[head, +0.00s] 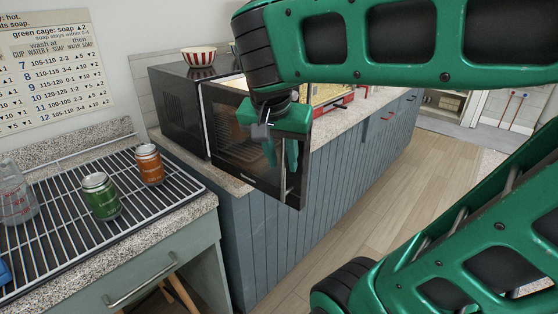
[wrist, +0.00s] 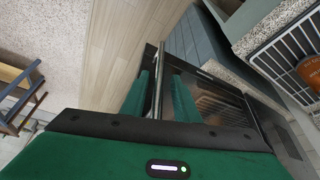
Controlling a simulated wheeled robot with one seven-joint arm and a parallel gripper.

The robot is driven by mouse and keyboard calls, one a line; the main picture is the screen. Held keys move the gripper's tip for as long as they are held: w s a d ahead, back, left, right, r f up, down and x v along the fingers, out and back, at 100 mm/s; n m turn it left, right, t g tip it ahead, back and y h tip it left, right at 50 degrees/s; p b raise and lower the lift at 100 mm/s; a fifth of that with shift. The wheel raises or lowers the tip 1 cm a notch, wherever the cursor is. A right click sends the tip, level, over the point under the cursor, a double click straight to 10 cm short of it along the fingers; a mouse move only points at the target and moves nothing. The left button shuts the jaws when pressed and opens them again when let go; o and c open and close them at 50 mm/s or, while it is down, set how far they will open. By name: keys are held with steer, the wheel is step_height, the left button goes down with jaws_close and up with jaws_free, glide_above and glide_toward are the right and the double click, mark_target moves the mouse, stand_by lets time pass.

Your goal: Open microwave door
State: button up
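The microwave (head: 178,105) is a black box on the counter in the head view. Its dark glass door (head: 240,135) stands partly open, swung out past the counter's front edge, with its left side at the body. The door also shows in the wrist view (wrist: 225,108). A vertical metal bar handle (head: 284,182) runs along the door's free edge. My gripper (head: 281,160) is at this handle. In the wrist view the handle (wrist: 158,80) stands between my two green fingers (wrist: 159,90), with a gap visible beside it, so the fingers look open around it.
A striped bowl (head: 199,57) sits on the microwave. A green can (head: 101,196), an orange can (head: 149,164) and a glass jar (head: 15,194) stand on the wire rack (head: 58,240) at left. Wood floor (head: 395,205) is clear right of the blue cabinets (head: 330,175).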

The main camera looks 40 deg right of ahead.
steer(key=v, duration=0.9)
steer(key=shift+a+r, duration=0.15)
steer(key=shift+r, duration=0.2)
